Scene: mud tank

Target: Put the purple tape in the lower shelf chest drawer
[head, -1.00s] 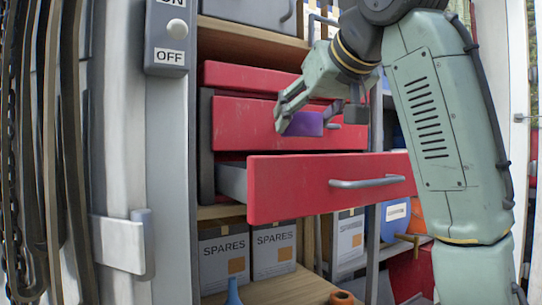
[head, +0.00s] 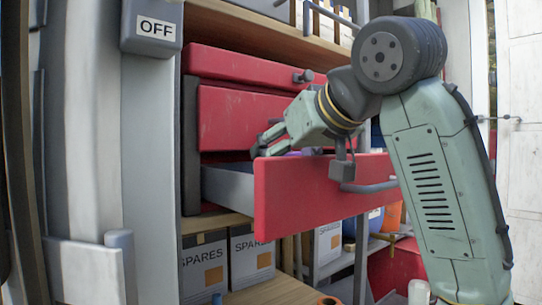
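The lower red chest drawer (head: 330,190) is pulled out, its grey side wall (head: 228,188) showing at the left. My gripper (head: 265,146) is over the open drawer, its fingertips low behind the top edge of the red front. A sliver of the purple tape (head: 291,153) shows just under the gripper, at the fingers. It keeps the same place against the fingers as before, so the gripper appears shut on it. The red front and the gripper hide most of the tape and the drawer's inside.
Two closed red drawers (head: 235,118) sit above the open one. A grey handle (head: 370,187) sticks out from the open drawer's front. SPARES boxes (head: 203,267) stand on the shelf below. A grey post with an OFF switch box (head: 152,30) stands at the left.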

